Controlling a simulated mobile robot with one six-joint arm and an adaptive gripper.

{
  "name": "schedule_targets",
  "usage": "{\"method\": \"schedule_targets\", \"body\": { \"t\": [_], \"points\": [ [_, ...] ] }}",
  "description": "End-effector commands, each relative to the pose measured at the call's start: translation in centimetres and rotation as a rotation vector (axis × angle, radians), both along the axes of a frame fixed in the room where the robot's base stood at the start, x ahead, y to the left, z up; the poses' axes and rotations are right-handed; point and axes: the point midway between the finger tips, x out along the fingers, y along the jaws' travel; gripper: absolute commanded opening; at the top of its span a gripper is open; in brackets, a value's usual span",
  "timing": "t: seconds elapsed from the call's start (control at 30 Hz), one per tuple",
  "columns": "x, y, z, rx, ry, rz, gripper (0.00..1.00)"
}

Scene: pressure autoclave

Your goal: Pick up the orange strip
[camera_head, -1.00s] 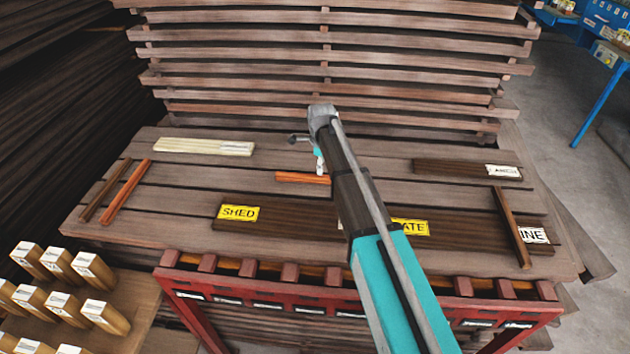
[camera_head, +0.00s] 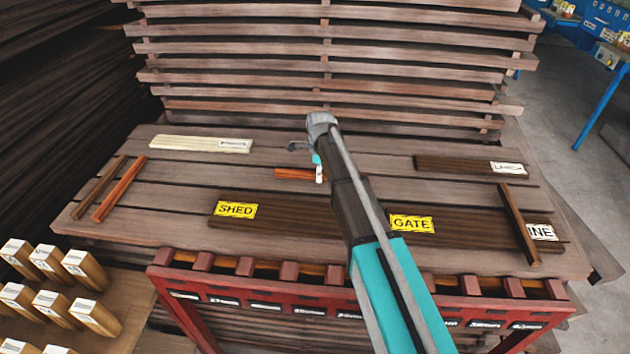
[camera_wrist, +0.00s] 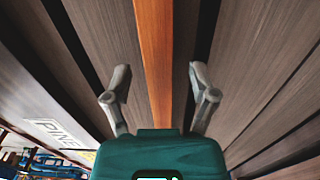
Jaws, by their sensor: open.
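A short orange strip (camera_head: 292,174) lies on the dark plank table, near its middle and parallel to the planks. My gripper (camera_head: 306,156) is over it, at its right end in the head view, where the wrist hides part of the strip. In the wrist view the strip (camera_wrist: 154,55) runs lengthwise between the two spread fingers of my gripper (camera_wrist: 159,88). Clear gaps show on both sides, so the fingers are open and empty. Their height above the table is hard to tell.
A longer orange-red strip (camera_head: 120,187) and a brown strip (camera_head: 98,188) lie at the left. A pale board (camera_head: 185,143) is behind. Dark boards with SHED (camera_head: 236,210) and GATE (camera_head: 412,223) labels lie in front. A red rack (camera_head: 240,288) stands at the front edge.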

Motion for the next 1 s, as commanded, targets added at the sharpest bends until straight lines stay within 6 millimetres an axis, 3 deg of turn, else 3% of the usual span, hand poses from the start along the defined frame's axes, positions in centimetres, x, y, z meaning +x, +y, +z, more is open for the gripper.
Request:
{"method": "schedule_targets", "body": {
  "t": [0.73,1.0],
  "points": [
    [0.0,0.02,-0.5,0.0,0.0,0.0,0.74],
    [-0.01,0.03,-0.51,0.0,0.0,0.001,0.24]
  ]
}}
